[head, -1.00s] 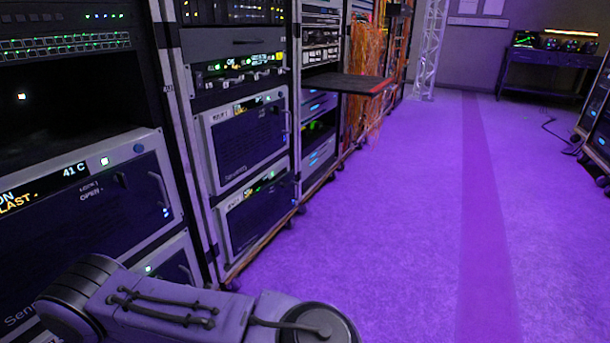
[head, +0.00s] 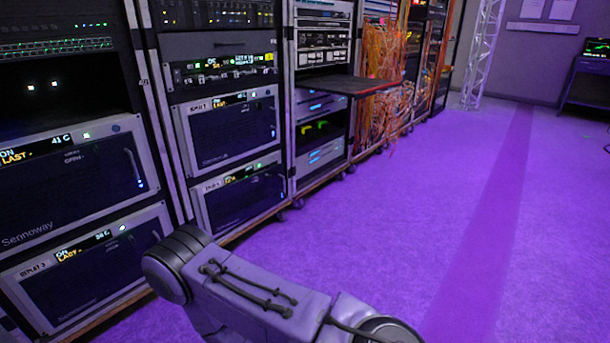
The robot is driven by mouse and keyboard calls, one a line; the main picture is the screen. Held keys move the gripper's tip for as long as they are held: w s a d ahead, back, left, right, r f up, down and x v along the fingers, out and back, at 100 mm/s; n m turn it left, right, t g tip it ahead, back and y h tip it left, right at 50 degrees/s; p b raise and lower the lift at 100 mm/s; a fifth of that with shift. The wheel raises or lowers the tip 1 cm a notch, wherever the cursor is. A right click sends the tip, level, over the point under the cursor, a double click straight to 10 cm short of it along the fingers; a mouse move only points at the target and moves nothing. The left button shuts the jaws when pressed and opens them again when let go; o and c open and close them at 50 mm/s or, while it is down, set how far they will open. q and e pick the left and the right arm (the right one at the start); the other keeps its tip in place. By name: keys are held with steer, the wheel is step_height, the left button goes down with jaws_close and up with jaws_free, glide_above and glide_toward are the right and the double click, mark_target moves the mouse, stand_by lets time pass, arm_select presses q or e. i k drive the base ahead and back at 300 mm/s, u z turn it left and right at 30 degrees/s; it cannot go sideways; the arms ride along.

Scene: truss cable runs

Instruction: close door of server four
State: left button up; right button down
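Server units with grey frames and dark fronts stand in the racks at the left of the head view. In the nearest rack, one unit (head: 70,185) sits above another (head: 85,270). In the second rack, one unit (head: 232,132) sits above another (head: 240,200). Their small labels are too blurred to tell surely which is server four. These front panels look shut. A flat black panel with a reddish edge (head: 350,86) juts out level from the third rack; I cannot tell whether it is a door or a shelf. Neither gripper is in view.
One of my grey arm links crosses the bottom of the view, in front of the racks. Orange cables (head: 380,85) hang in a farther rack. A metal truss post (head: 483,55) and a dark table (head: 590,85) stand at the back. The purple-lit floor (head: 400,215) on the right is clear.

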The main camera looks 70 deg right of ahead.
mark_target(229, 205)
steer(key=z, duration=1.3)
steer(key=i, duration=0.1)
